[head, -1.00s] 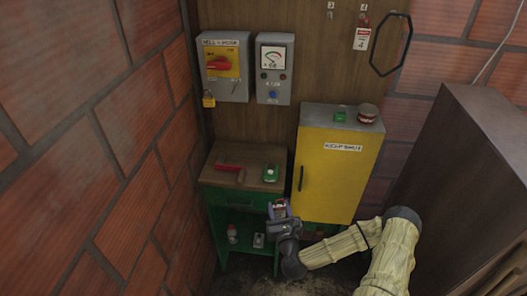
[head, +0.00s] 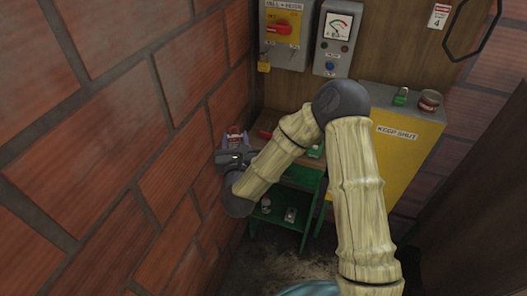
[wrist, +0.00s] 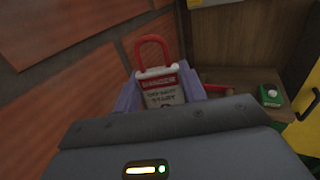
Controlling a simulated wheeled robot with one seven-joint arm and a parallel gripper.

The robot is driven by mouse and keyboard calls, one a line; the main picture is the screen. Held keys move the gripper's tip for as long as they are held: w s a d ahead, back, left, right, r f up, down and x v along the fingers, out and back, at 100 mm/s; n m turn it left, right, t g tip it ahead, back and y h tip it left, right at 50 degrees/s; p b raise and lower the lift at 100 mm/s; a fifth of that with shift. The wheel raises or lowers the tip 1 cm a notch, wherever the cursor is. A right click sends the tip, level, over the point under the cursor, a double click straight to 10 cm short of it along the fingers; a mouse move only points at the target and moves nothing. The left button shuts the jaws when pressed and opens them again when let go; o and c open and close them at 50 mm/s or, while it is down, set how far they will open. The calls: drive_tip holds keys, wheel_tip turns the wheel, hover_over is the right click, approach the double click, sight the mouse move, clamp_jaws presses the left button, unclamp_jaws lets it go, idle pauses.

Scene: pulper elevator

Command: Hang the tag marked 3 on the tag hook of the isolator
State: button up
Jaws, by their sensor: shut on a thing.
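My gripper (head: 236,152) is shut on a tag with a red loop at its top (head: 234,138). In the wrist view the tag (wrist: 160,90) stands upright between the purple fingers; its face reads DANGER and DO NOT START. Its number is hidden. The isolator (head: 299,54) is a grey wall box with a yellow plate and a red rotary handle, above and right of my gripper.
A grey meter box (head: 332,58) is right of the isolator. Another tag (head: 438,17) hangs at top right beside a black hexagonal ring (head: 446,43). A yellow cabinet (head: 405,155) stands right. A wooden bench top (wrist: 235,80) holds a green button box (wrist: 269,96). Brick wall (head: 100,120) bounds the left.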

drive_tip(key=s+a+r, duration=0.6)
drive_tip(key=s+r, duration=0.1)
drive_tip(key=shift+a+r, duration=0.25)
